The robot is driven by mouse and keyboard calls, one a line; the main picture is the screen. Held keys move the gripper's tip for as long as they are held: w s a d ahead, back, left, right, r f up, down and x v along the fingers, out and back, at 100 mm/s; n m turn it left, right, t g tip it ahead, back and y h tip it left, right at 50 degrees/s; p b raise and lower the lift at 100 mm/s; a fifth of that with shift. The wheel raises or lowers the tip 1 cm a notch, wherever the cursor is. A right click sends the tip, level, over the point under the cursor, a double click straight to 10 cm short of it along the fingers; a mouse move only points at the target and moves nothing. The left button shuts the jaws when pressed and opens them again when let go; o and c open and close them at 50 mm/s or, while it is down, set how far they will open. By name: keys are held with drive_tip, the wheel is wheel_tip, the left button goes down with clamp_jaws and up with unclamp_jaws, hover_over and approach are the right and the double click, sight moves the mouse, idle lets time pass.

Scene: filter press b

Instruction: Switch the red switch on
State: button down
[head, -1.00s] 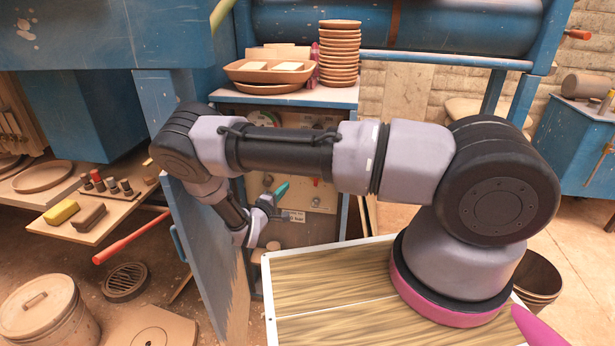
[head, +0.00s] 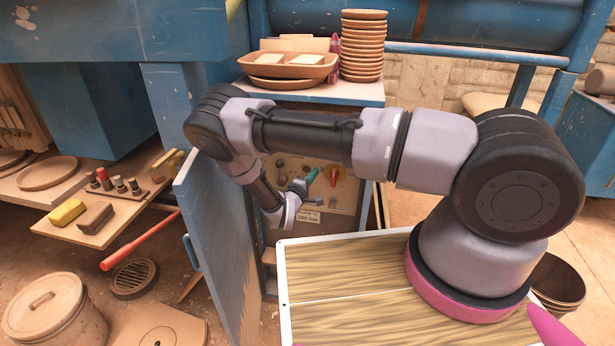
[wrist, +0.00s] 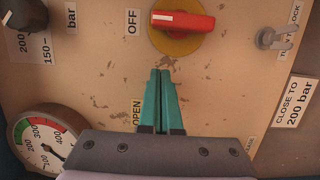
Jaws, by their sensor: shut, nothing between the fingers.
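The red switch (wrist: 183,21) is a rotary handle on a yellow disc, near the top of the wrist view. Its handle lies sideways, with its white-marked end toward the "OFF" label (wrist: 132,22) on the left. My gripper (wrist: 160,73) is shut and empty, its two teal fingers together. In the picture its tips end just below the switch's disc, apart from the handle. In the head view my gripper (head: 312,175) is in front of the control panel (head: 345,196), and the red switch (head: 334,174) shows small just right of the fingers.
Around the switch are a black knob (wrist: 25,14), a toggle (wrist: 276,38), a gauge (wrist: 45,142) and a "CLOSE TO 200 bar" label (wrist: 297,102). An open blue cabinet door (head: 222,240) stands left of my forearm. Stacked plates (head: 362,47) and a tray are above the panel.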

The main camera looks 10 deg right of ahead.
sight(334, 177)
drive_tip(key=shift+s+d, duration=0.2)
drive_tip(key=shift+d, duration=0.45)
drive_tip(key=shift+s+d, duration=0.25)
drive_tip(key=shift+d, duration=0.35)
drive_tip(key=shift+s+d, duration=0.2)
drive_tip(key=shift+d, duration=0.45)
drive_tip(key=shift+a, duration=0.15)
